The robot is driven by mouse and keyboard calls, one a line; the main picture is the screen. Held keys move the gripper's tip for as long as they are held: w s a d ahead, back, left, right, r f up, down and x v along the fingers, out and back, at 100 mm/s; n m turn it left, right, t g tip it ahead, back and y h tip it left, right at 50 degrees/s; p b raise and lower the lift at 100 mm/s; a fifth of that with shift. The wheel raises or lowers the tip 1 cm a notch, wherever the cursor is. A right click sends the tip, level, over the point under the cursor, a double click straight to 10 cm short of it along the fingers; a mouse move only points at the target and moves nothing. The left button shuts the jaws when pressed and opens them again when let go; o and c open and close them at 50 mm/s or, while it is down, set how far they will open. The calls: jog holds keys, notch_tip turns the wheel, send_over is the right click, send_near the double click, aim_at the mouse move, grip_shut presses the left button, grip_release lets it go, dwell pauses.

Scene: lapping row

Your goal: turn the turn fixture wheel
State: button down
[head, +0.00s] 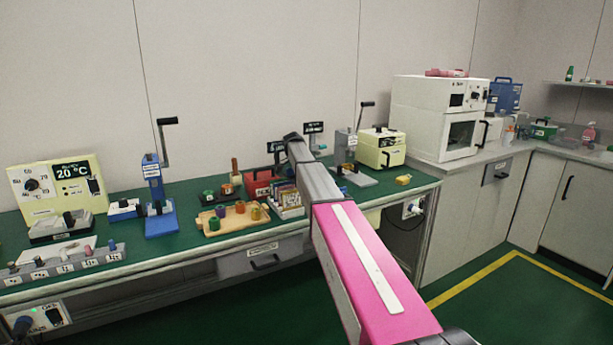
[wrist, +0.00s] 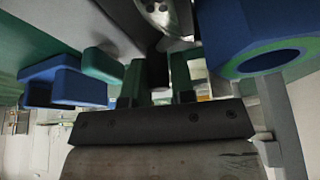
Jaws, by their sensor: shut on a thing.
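In the wrist view my gripper (wrist: 157,82) is shut, with its two dark green fingers on either side of a narrow dark part (wrist: 156,66). This part sits below a rounded metallic piece (wrist: 166,14) with small holes. I take the dark part to be the grip of the turn fixture wheel, but the close view does not show the whole wheel. In the head view my forearm reaches over the bench and hides the gripper and what it holds.
Close to the gripper in the wrist view are a blue ring-shaped body with a green rim (wrist: 262,42) and a blue block (wrist: 66,86). In the head view a wooden tray (head: 233,222), a blue crank press (head: 155,190) and a yellow box (head: 381,149) stand on the green bench.

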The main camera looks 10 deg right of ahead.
jog(key=shift+a, duration=0.15)
jog(key=c, duration=1)
grip_release()
jog(key=shift+r, duration=0.1)
jog(key=v, duration=1)
jog(key=shift+a+r, duration=0.1)
jog(key=shift+r, duration=0.2)
